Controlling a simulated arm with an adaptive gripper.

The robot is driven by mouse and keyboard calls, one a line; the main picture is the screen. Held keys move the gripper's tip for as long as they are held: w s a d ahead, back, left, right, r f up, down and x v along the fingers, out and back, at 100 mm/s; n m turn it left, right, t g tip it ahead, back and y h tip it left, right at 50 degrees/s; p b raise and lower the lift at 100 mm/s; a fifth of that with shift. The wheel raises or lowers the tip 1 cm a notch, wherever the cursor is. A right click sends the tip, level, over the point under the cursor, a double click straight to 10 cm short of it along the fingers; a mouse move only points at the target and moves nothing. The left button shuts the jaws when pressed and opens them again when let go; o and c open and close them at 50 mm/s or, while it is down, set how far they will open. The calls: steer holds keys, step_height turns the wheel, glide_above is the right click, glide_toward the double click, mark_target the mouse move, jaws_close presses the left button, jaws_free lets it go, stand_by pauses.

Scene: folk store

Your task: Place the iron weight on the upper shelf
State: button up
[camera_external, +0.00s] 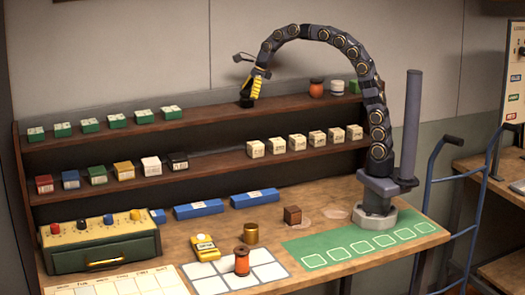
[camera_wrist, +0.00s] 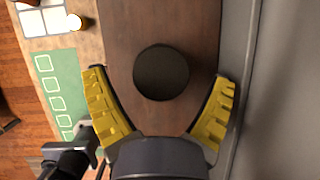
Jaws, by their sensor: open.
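The iron weight is a dark round piece. In the external view it (camera_external: 247,102) sits on the upper shelf (camera_external: 205,115), near the front edge, just below my gripper (camera_external: 256,86). In the wrist view the weight (camera_wrist: 161,72) appears as a black disc against the brown shelf board (camera_wrist: 135,20). My gripper (camera_wrist: 162,80) is open, with its yellow ribbed fingers spread to the left and right of the weight. A gap shows between each finger and the weight. The weight's underside is hidden.
Several green boxes (camera_external: 90,126) line the upper shelf's left part; an orange jar (camera_external: 316,88) and a white jar (camera_external: 337,88) stand at its right. The shelf beside the weight is clear. Cream boxes (camera_external: 296,142) line the lower shelf. A grey wall (camera_external: 150,60) rises behind.

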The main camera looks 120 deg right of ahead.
steer(key=v, duration=0.9)
steer(key=shift+s+r, duration=0.15)
steer(key=shift+r, duration=0.25)
